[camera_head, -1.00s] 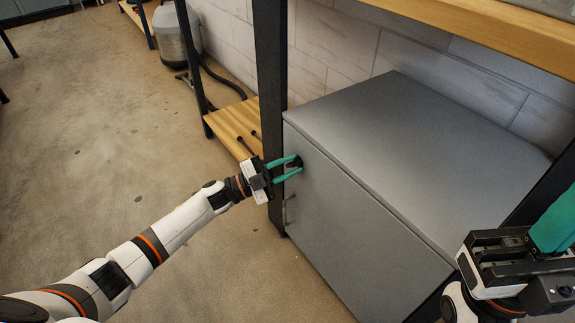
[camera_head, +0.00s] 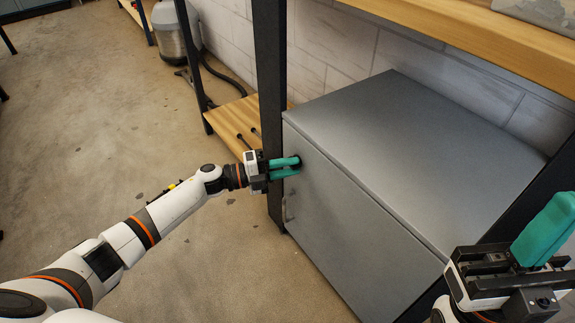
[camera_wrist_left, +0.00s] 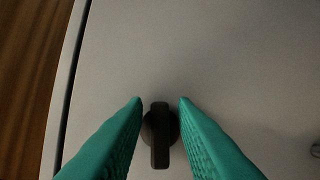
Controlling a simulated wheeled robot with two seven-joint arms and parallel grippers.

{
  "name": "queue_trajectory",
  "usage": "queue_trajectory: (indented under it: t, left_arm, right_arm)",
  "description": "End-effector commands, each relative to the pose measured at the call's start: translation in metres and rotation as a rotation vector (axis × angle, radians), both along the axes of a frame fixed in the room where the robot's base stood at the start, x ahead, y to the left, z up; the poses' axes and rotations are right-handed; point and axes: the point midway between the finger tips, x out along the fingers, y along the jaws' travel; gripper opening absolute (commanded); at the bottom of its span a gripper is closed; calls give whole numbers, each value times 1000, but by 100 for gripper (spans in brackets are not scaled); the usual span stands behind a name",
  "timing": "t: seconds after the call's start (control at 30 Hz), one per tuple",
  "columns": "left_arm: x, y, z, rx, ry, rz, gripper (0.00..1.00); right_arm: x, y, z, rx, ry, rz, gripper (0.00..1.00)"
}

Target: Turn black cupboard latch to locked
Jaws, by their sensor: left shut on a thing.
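The black latch (camera_wrist_left: 160,134) is a round knob with a bar-shaped grip, on the grey cupboard's door (camera_head: 350,235) near its upper left corner. In the left wrist view the bar points down the picture, between the two teal fingers. My left gripper (camera_head: 286,167) is at the latch, with a finger on each side of the bar and shut on it. In the head view the fingers mostly hide the latch. My right gripper (camera_head: 545,230) is at the lower right, away from the latch; its teal fingers overlap, so its opening cannot be judged.
A door handle (camera_head: 288,208) sits below the latch. A dark bench post (camera_head: 270,90) stands beside the cupboard, and a low wooden shelf (camera_head: 235,118) lies behind it. The wooden bench top (camera_head: 480,40) hangs above. The floor at the left is open.

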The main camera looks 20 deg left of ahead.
Motion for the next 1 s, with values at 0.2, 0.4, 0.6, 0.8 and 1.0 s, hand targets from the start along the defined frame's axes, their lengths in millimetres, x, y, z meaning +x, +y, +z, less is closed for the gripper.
queue_trajectory:
  t: [0.2, 0.4, 0.6, 0.8, 1.0]
  left_arm:
    - [2, 3, 0, 17, -10, 10, 2]
    - [2, 3, 0, 16, -10, 10, 2]
    - [2, 3, 0, 14, -10, 10, 33]
    - [1, 2, 0, 13, -11, 5, 33]
    - [-6, 14, 1, 14, -7, 6, 33]
  right_arm:
    - [0, 0, -1, -1, 5, 1, 0]
    - [0, 0, -2, -1, 9, 0, 0]
    - [0, 0, -2, 1, 9, 0, 0]
    - [0, -1, -1, 9, 9, -2, 0]
    - [-1, -1, 6, 13, 0, -2, 0]
